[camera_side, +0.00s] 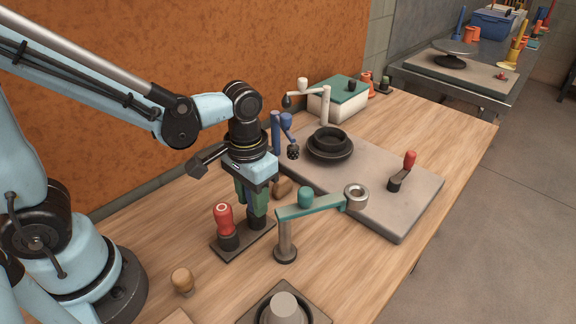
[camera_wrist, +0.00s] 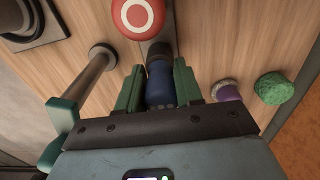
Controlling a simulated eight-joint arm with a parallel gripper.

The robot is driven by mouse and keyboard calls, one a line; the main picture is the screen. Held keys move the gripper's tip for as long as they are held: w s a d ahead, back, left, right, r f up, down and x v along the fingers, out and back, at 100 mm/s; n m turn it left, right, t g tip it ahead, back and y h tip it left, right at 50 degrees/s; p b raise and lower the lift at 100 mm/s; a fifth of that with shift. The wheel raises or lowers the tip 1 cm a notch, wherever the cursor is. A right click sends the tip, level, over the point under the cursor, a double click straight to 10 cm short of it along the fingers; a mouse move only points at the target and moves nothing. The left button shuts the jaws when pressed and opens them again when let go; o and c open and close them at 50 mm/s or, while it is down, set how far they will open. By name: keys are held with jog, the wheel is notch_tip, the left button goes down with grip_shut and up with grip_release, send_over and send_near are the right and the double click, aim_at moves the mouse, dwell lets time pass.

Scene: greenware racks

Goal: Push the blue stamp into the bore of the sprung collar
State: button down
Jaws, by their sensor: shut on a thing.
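The blue stamp (camera_wrist: 160,88) stands between my gripper's green fingers in the wrist view. In the side view the fingers hide most of it. My gripper (camera_side: 254,208) points down and is shut on the stamp, low over the right end of a dark plate (camera_side: 232,249); I cannot tell whether the stamp still touches the plate. A red stamp (camera_side: 224,217) stands on the plate just left of the gripper. The collar looks to be the grey metal ring (camera_side: 356,196) at the end of a teal arm (camera_side: 312,207), right of the gripper. Its bore looks empty.
The teal arm's post (camera_side: 285,240) stands close to my gripper. A grey board (camera_side: 400,218) carries a dark round piece (camera_side: 330,145) and a red-handled tool (camera_side: 405,168). A wooden knob (camera_side: 182,281) and a dark tray with a grey cone (camera_side: 284,308) are nearer the camera.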

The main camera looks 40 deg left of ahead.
jog(key=shift+r, duration=0.1)
dwell(0.4)
jog(key=shift+r, duration=3.45)
jog(key=w+d+r+m, duration=0.2)
jog(key=w+d+r, duration=0.8)
jog(key=d, duration=0.4)
jog(key=shift+w+d+r, duration=0.3)
jog(key=shift+w+r, duration=0.05)
jog(key=shift+r, duration=0.05)
jog(key=shift+f, duration=0.1)
jog(key=shift+f, duration=2.8)
